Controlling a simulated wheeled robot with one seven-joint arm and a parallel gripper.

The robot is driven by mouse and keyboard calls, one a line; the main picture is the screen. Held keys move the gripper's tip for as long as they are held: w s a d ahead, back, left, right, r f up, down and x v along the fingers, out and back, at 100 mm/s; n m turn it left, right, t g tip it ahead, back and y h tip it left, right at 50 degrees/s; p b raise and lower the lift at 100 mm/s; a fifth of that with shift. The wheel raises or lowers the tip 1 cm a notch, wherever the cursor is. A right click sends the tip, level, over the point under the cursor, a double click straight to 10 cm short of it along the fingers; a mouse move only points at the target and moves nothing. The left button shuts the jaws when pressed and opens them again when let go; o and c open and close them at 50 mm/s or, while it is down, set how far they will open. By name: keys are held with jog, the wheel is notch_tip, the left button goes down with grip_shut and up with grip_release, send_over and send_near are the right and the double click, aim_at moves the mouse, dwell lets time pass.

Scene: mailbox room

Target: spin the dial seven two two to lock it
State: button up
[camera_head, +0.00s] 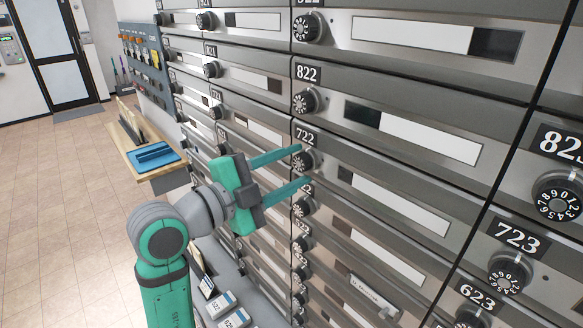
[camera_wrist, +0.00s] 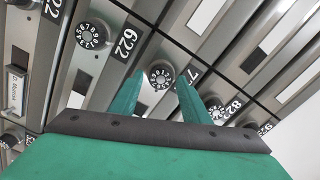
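The 722 dial (camera_head: 303,161) is a black knob with white numbers, just below the 722 plate (camera_head: 305,137) on a grey mailbox door. It also shows in the wrist view (camera_wrist: 160,76) between my fingertips. My gripper (camera_head: 306,166) has green fingers spread open, one above and one below the dial in the head view. In the wrist view my gripper (camera_wrist: 160,85) shows a gap on both sides of the dial, and the fingers hold nothing. The right finger hides part of the 722 plate there. The dial's exact setting is too small to read.
The 822 dial (camera_head: 306,101) is above and another dial (camera_head: 303,206) close below. The 723 dial (camera_head: 509,273) is to the right. A wooden shelf (camera_head: 147,170) with a blue tray (camera_head: 154,156) is at left. Open tiled floor (camera_head: 60,200) lies beyond.

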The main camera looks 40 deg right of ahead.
jog(key=shift+a, duration=0.1)
jog(key=shift+w+a, duration=0.1)
jog(key=shift+a, duration=0.15)
jog(key=s+a, duration=0.1)
jog(key=a, duration=0.9)
dwell(0.3)
